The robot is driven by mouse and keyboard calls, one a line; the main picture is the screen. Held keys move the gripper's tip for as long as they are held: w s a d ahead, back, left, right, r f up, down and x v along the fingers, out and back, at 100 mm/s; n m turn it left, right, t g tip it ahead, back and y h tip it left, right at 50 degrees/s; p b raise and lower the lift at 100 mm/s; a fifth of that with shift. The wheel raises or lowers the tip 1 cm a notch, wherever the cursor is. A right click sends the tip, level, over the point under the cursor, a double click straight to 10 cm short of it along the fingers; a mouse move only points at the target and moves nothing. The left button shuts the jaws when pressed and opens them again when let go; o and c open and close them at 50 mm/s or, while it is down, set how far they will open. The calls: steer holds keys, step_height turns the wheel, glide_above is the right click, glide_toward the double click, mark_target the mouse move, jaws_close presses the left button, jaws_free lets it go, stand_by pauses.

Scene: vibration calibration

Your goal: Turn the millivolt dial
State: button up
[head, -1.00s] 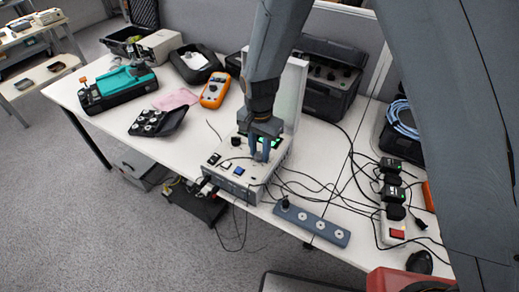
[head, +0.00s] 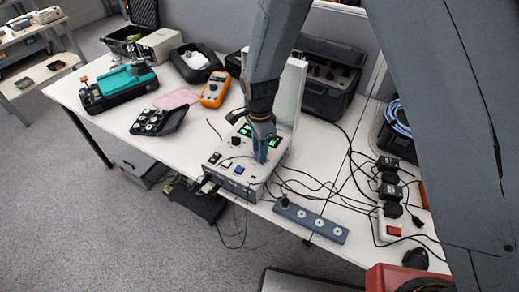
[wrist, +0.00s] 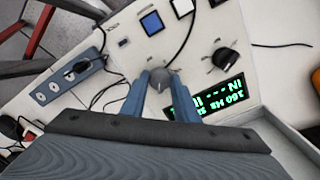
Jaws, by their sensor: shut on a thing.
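The white calibrator box (head: 221,176) stands near the table's front edge with its lid up. Its top panel shows in the wrist view (wrist: 135,50) with a green-lit display (wrist: 205,101). A grey dial (wrist: 159,78) sits on that panel between the fingers of my gripper (wrist: 159,84), which is shut on it. In the head view my gripper (head: 262,152) points down at the right part of the panel and hides this dial. A second dial, black (wrist: 226,60), stands apart from the gripper; it also shows in the head view (head: 236,141). The dial labels are too small to read.
A power strip (head: 311,220) and loose cables lie right of the box. An orange multimeter (head: 214,90), a black tray of small parts (head: 158,121) and a teal device (head: 122,80) are to the left. A black case (head: 326,80) stands behind.

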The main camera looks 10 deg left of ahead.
stand_by(0.3)
steer(key=o, duration=1.1)
steer(key=shift+c, duration=0.2)
steer(key=shift+r+b, duration=1.15)
steer(key=shift+r, duration=2.75)
steer(key=s+d+r+n, duration=0.2)
steer(key=s+d+n, duration=0.1)
steer(key=d, duration=0.8)
steer(key=s+d+r+n+t+b, duration=0.1)
steer(key=s+d+n, duration=0.2)
steer(key=d, duration=0.7)
steer(key=s+d+r+n+b, duration=0.1)
steer(key=s+d+r+n, duration=0.1)
steer(key=d, duration=0.9)
steer(key=s+n, duration=0.1)
steer(key=n, duration=0.1)
steer(key=shift+d+r+n, duration=0.3)
steer(key=shift+d+n, duration=0.05)
steer(key=shift+n, duration=0.05)
